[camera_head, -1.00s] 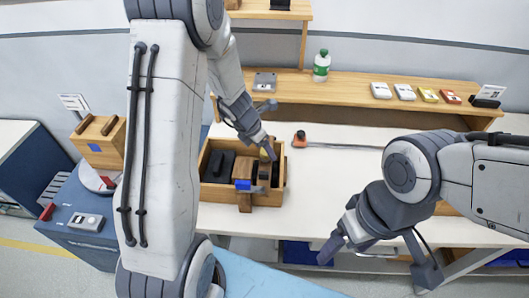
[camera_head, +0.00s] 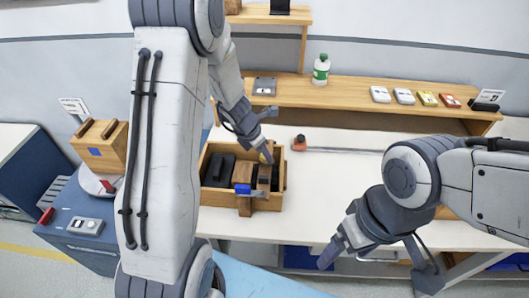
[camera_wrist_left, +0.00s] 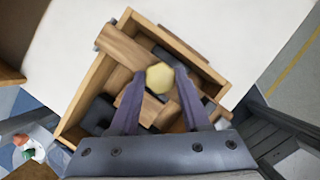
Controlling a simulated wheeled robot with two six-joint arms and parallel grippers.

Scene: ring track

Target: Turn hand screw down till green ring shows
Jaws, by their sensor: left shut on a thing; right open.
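The hand screw's pale yellow knob (camera_wrist_left: 160,78) sits between the fingers of my left gripper (camera_wrist_left: 157,85) in the left wrist view. The fingers are shut on its sides. In the head view my left gripper (camera_head: 268,150) reaches down to the right back part of a wooden box (camera_head: 262,204), and the knob is mostly hidden. No green ring shows in either view; the shaft under the knob is hidden. My right gripper (camera_head: 345,246) is open and empty, low in front of the table, right of the box.
The box holds dark blocks (camera_head: 219,168) and a wooden bar with a blue patch (camera_head: 243,189). A bottle (camera_head: 321,70) and several small boxes stand on the back shelf.

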